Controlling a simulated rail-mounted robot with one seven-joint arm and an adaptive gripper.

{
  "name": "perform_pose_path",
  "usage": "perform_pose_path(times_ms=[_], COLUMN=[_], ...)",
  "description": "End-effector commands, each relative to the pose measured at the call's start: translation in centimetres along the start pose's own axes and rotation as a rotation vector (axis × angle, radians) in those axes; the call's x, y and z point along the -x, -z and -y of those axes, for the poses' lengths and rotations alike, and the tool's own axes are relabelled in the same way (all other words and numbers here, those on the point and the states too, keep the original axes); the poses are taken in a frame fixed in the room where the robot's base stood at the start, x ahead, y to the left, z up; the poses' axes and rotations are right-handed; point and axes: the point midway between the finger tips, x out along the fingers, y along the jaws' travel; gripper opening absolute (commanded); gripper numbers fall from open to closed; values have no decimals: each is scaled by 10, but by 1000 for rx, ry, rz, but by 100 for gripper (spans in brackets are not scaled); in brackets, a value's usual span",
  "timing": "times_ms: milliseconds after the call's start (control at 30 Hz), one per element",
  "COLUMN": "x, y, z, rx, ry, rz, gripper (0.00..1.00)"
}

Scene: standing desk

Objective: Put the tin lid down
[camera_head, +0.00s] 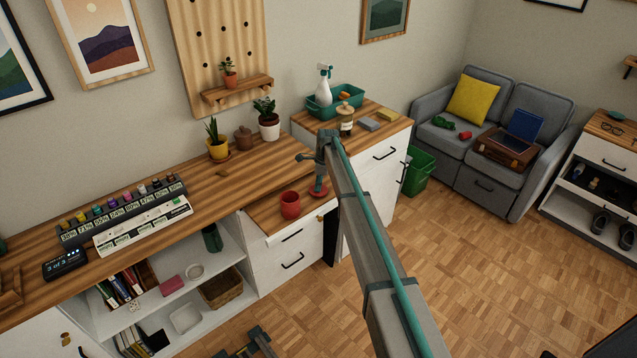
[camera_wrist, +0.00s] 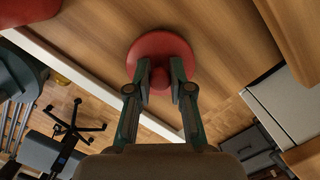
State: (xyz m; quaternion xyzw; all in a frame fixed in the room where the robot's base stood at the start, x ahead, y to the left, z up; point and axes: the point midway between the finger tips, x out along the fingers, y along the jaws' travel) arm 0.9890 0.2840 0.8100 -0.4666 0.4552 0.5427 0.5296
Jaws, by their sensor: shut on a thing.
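The red tin lid (camera_wrist: 160,45) is round with a knob. In the wrist view the two fingers of my gripper (camera_wrist: 160,82) are shut on its knob, one on each side. In the head view the lid (camera_head: 318,193) shows as a red disc under my gripper (camera_head: 318,184), at the lower wooden top (camera_head: 265,218). I cannot tell whether the lid touches the wood. A red tin or cup (camera_head: 290,204) stands on that top, left of the lid and apart from it; part of it shows at the wrist view's upper left (camera_wrist: 15,75).
The raised wooden desk (camera_head: 150,215) lies behind and left, with potted plants and a labelled rack (camera_head: 125,205). A right cabinet carries a teal bin (camera_head: 345,98), spray bottle (camera_head: 324,88) and jar (camera_head: 346,122). Bare wood surrounds the lid; the lower top's front edge is close.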

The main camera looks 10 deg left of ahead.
Motion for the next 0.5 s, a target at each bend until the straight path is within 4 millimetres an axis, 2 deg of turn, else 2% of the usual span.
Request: perform_pose_path(times_ms=[267, 300, 433, 500], x=[-4, -4, -3, -3], y=[1, 1, 1, 1], z=[0, 0, 0, 0], rx=[0, 0, 0, 0], ry=[0, 0, 0, 0], rz=[0, 0, 0, 0], gripper=[0, 24, 45, 46])
